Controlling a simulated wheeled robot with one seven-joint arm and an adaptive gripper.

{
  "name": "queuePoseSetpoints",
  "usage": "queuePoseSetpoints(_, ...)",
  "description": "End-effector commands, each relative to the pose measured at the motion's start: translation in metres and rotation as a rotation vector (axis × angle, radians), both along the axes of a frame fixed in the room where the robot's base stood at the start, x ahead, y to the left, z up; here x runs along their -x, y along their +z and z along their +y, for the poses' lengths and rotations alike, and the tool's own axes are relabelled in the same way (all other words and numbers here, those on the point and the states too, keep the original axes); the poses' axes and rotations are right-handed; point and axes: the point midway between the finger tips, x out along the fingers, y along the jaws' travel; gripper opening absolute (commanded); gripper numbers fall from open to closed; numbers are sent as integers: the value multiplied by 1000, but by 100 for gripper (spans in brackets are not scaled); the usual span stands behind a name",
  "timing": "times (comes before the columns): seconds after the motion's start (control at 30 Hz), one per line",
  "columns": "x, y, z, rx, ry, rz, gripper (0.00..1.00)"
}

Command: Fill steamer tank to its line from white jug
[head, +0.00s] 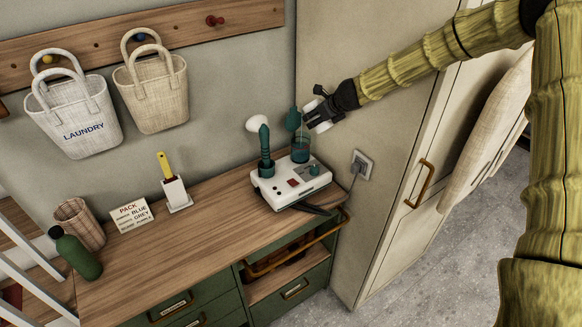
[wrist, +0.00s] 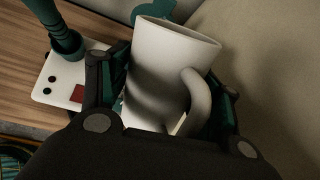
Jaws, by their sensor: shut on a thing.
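My gripper (head: 324,108) is shut on the white jug (head: 318,121), which it holds tilted above the steamer tank (head: 300,148). In the wrist view the jug (wrist: 163,70) sits between my two fingers, with its handle to the right. The tank is see-through with a dark blue-green tint and stands on the white steamer base (head: 290,186). A teal flap (head: 293,119) stands up at the tank's back edge. The fill line and the water level are too small to tell. I cannot make out clearly whether water runs from the jug.
The teal steamer head (head: 264,140) stands upright in the base, left of the tank. The wooden counter (head: 225,235) also bears a sign (head: 131,214), a brush holder (head: 176,193), a woven basket (head: 80,222) and a green bottle (head: 76,255). A tall cabinet (head: 385,150) is close on the right.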

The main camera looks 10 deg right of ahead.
Motion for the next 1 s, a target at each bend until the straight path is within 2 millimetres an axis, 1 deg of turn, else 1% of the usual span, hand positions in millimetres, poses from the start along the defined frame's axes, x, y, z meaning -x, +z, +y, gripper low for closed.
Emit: queuePoseSetpoints(1.0,0,2,-1,15,-1,23,30)
